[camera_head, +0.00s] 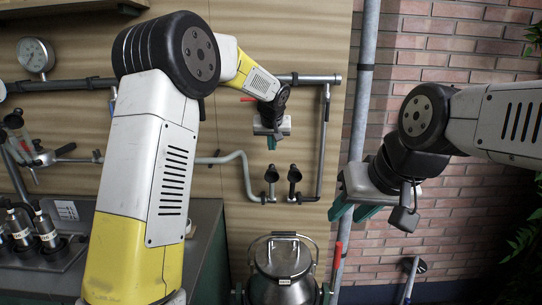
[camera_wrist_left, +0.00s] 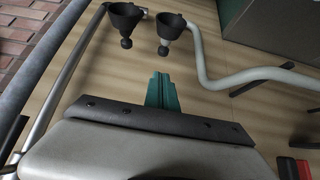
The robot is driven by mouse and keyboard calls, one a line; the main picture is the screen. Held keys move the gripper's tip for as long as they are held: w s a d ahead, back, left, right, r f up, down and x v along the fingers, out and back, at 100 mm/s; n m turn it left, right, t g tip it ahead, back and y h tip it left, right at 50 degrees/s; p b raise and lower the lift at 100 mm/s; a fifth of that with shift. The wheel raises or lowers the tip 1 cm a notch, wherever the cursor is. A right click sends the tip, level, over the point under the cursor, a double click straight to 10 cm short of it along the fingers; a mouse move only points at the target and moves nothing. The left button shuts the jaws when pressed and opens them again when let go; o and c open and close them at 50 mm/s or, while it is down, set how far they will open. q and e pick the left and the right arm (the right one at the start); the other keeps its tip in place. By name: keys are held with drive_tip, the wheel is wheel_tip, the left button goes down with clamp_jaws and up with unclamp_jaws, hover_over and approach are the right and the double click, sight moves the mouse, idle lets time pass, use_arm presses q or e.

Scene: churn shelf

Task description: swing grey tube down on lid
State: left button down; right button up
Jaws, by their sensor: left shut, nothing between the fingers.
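A pale grey bent tube (camera_head: 240,158) runs along the wooden wall panel to a black cup-shaped end (camera_head: 271,174). A darker grey tube (camera_head: 325,135) comes down on the right to a second black cup (camera_head: 294,175). I cannot tell which is the task's tube. Both cups hang above the metal churn's lid (camera_head: 282,256), apart from it. My left gripper (camera_head: 271,143) is shut and empty, just above the cups; its teal fingers (camera_wrist_left: 162,91) meet in the left wrist view. The pale tube (camera_wrist_left: 210,75) shows there too. My right gripper (camera_head: 354,211) is open and empty before the brick wall.
A grey horizontal pipe (camera_head: 310,79) crosses the panel behind my left wrist. A vertical pipe (camera_head: 362,90) stands at the panel's right edge. A bench (camera_head: 200,235) with bottles (camera_head: 45,232) is on the left. A red handle (camera_head: 337,255) stands beside the churn (camera_head: 283,292).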

use_arm(q)
drive_tip(key=shift+w, duration=0.1)
drive_tip(key=x, duration=1)
drive_tip(key=shift+a, duration=0.1)
idle(0.4)
